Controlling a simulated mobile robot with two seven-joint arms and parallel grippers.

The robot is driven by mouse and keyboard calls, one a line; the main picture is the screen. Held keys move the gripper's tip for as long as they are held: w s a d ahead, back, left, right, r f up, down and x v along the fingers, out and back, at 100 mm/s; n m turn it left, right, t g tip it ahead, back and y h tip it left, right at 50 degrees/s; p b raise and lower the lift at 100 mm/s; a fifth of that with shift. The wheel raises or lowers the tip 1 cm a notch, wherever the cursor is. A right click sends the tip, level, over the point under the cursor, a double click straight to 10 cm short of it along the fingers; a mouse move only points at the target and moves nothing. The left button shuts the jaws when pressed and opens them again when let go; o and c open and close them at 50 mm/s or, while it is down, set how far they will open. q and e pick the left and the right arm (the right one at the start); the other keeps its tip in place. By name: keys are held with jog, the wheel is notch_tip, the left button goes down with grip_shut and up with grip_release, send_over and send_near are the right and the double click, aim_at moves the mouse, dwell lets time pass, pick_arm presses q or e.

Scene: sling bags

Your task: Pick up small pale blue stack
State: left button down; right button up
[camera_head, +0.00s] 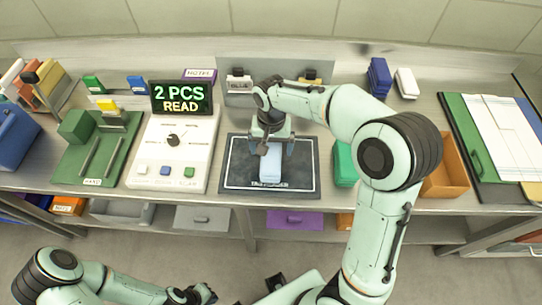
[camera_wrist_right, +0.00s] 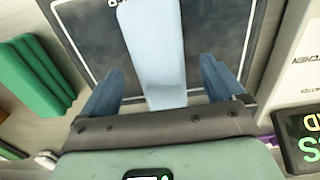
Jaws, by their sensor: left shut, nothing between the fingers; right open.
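The small pale blue stack (camera_head: 270,164) lies lengthwise on the dark mat (camera_head: 236,178) on the table. It also shows in the right wrist view (camera_wrist_right: 155,50), running up from between the fingers. My right gripper (camera_head: 272,146) is open above the mat, with one finger on each side of the stack. In the right wrist view, gaps show between the stack and both fingers (camera_wrist_right: 158,92). The near part of the stack is hidden by the gripper's body there. My left gripper (camera_head: 205,295) is shut and empty, low in front of the table.
Left of the mat stands a white console (camera_head: 150,183) with a display reading "2 PCS READ" (camera_head: 181,97). Green stacks (camera_head: 343,165) lie right of the mat, beside an orange tray (camera_head: 447,180). A green board with rails (camera_head: 70,165) is further left.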

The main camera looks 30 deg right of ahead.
notch_tip(320, 180, down, 3)
jog(key=shift+r, duration=0.2)
jog(key=c, duration=1.2)
jog(key=shift+o, duration=0.2)
